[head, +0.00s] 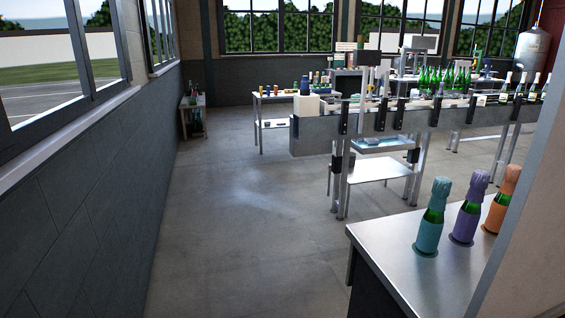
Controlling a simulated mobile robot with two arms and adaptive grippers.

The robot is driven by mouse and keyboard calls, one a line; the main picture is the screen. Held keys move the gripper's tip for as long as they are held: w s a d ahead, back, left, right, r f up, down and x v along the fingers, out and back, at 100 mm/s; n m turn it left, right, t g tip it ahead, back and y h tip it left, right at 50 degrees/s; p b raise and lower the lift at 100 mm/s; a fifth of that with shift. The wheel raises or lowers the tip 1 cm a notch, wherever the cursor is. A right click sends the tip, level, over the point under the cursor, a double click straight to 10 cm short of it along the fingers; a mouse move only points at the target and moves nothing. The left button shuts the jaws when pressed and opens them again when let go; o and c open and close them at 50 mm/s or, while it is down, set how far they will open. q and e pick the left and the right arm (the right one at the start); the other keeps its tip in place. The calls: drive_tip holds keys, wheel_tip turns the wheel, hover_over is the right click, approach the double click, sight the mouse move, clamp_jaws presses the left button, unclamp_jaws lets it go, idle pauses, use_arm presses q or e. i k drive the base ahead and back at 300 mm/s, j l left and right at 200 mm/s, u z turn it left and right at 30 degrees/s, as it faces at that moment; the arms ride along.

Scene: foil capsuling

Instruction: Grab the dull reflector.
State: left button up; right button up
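I cannot make out a dull reflector anywhere in the head view; the far items are too small to tell apart. Neither of my grippers is in view. Small colored items (304,83) stand on a white table (268,97) in the back, but I cannot tell what they are.
At the lower right, a steel counter (385,245) holds bottles with teal (432,218), purple (468,208) and orange (502,200) foil. A conveyor (318,135) with bottles crosses the middle right. A small stand (193,115) is by the left wall. Open floor (235,220) lies ahead.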

sight(387, 73)
drive_tip(key=i+j+u, duration=0.1)
drive_tip(key=i, duration=0.8)
drive_tip(key=i+j+u, duration=0.1)
drive_tip(key=i, duration=0.85)
drive_tip(key=i+z, duration=0.75)
drive_tip(key=i, duration=0.15)
drive_tip(key=i+j+z, duration=0.2)
drive_tip(key=i+z, duration=0.15)
drive_tip(key=i, duration=0.1)
